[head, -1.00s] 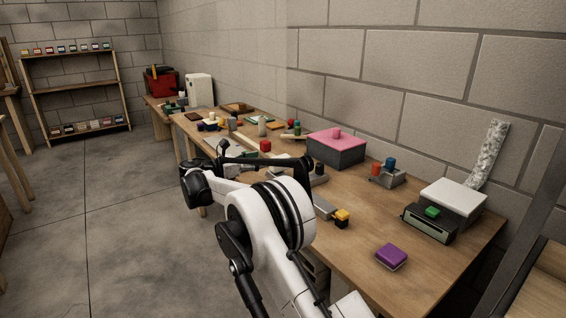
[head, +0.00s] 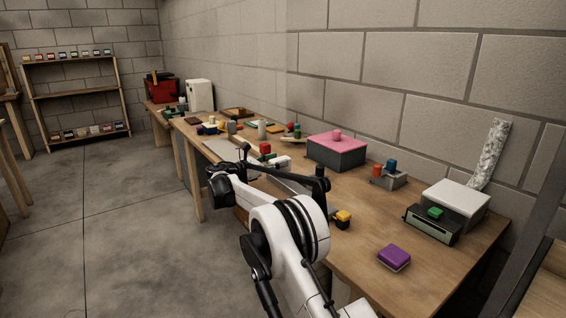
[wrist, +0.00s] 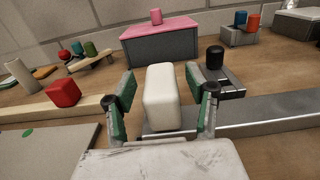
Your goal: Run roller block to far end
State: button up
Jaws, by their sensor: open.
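In the wrist view, a white upright block with rounded edges (wrist: 162,108), which I take to be the roller block, stands at a long grey metal rail (wrist: 268,111). My gripper (wrist: 167,88) is open, with one green-padded finger on each side of the block. Gaps show between the block and both fingers, so it is not gripped. In the head view, my arm hides much of this spot, and I cannot clearly make out the fingers there.
A black knob (wrist: 215,57) on a grey plate stands right of the block. A red cube (wrist: 63,93) is at the left by a wooden strip (wrist: 60,112). A pink-topped grey box (wrist: 160,42) stands behind. A purple block (head: 394,257) lies on the near table.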

jog(key=shift+x, duration=1.4)
grip_shut()
